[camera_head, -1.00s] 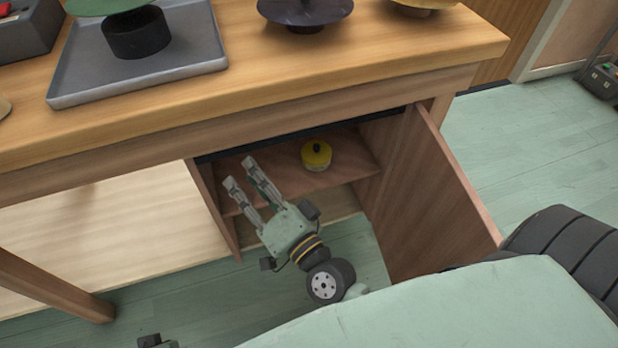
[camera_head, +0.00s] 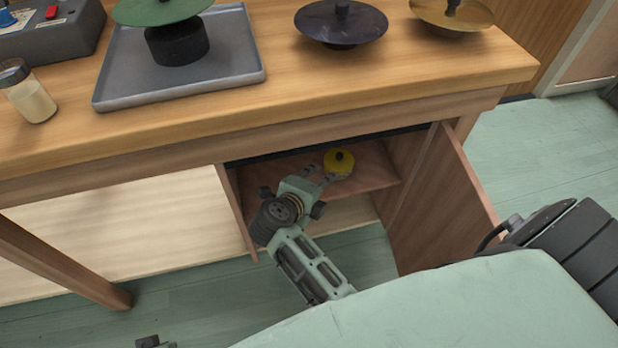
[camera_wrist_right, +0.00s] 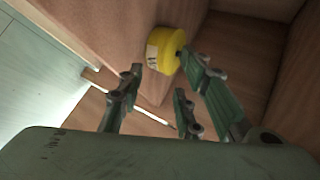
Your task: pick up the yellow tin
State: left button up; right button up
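The yellow tin (camera_head: 339,161) stands on the shelf inside the open cabinet under the bench. It has a dark knob on its lid. In the right wrist view the tin (camera_wrist_right: 170,47) is just beyond the fingertips, and a pale label shows on its side. My right gripper (camera_head: 322,176) reaches into the cabinet from the front, close to the tin. Its fingers (camera_wrist_right: 163,75) are apart in the right wrist view, with nothing held between them. Only a small dark piece, perhaps of my left gripper, shows at the bottom edge of the head view; its fingers are out of sight.
The cabinet door (camera_head: 445,205) is open to the right, and the side panel (camera_head: 238,212) bounds the left. The benchtop above holds a grey tray (camera_head: 115,92) with a green disc (camera_head: 160,8), a dark disc (camera_head: 341,22), a brass disc (camera_head: 452,12) and a jar (camera_head: 32,98).

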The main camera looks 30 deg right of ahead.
aim_at(338, 165)
jog(key=shift+d, duration=0.1)
